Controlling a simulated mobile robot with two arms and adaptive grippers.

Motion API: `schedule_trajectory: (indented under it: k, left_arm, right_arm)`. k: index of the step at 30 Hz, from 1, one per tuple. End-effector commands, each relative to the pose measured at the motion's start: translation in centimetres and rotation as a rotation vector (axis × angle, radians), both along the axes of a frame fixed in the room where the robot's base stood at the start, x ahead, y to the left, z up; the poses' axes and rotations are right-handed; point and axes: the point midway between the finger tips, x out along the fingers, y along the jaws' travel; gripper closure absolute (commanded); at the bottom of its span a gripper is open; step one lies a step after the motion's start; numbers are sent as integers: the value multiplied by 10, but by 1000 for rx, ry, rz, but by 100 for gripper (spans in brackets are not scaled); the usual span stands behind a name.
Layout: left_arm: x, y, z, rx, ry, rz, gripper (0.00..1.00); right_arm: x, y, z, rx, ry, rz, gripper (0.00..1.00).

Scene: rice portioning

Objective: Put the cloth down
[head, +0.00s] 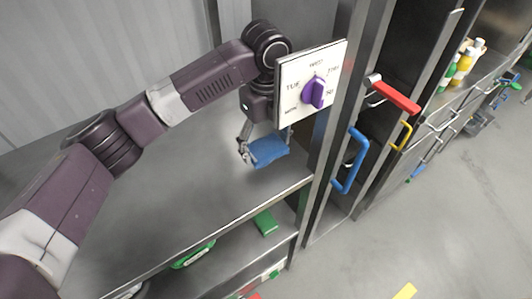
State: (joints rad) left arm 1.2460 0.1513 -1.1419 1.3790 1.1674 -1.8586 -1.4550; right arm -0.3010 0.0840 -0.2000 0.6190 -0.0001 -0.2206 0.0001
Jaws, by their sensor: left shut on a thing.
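A blue cloth (269,150) is in my left gripper (246,151), near the right end of a grey metal counter. The gripper is shut on the cloth's left side. The cloth hangs close over the counter (190,190); I cannot tell whether it touches the surface. Part of the gripper and wrist is hidden behind a white dial panel. My right gripper is not in view.
The white day-dial panel (312,85) with a purple knob stands right beside my left wrist. Cabinet doors with blue (352,165) and red (394,95) handles are to the right. A green item (265,222) lies on the shelf below. The counter's left part is clear.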

Motion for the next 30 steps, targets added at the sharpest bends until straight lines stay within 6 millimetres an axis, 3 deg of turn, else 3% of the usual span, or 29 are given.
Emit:
schedule_trajectory:
  k: [11,22,23,27,30]
  left_arm:
    - [0,1,-43,1,3,1,51]
    - [0,0,-47,0,0,0,51]
    - [0,0,-47,0,0,0,25]
    - [0,0,-47,0,0,0,11]
    - [0,0,-47,0,0,0,11]
  right_arm:
    - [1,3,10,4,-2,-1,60]
    - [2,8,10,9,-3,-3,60]
    - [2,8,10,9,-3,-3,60]
    - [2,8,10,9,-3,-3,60]
    - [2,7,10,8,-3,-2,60]
